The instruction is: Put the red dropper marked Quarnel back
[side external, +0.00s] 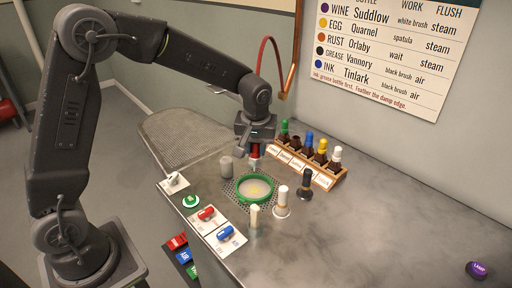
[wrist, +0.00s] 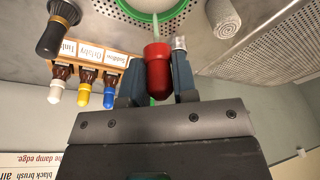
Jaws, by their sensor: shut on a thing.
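My gripper (side external: 254,150) is shut on a red dropper (side external: 254,156), just behind the green-rimmed dish. In the wrist view, the dropper's red bulb (wrist: 157,72) sits between the fingers of my gripper (wrist: 160,66), with a pale tip pointing away toward the dish. I cannot read a Quarnel mark on it. The wooden rack (side external: 320,176) of brown bottles stands to the right of my gripper. One brown bottle (side external: 295,143), second from left, shows no coloured top; the others have green, blue, yellow and white tops. Rack labels face the wrist view, partly hidden by my gripper.
The green-rimmed dish (side external: 239,190) stands on a perforated plate. The right of the counter is clear, except for a purple button (side external: 477,270).

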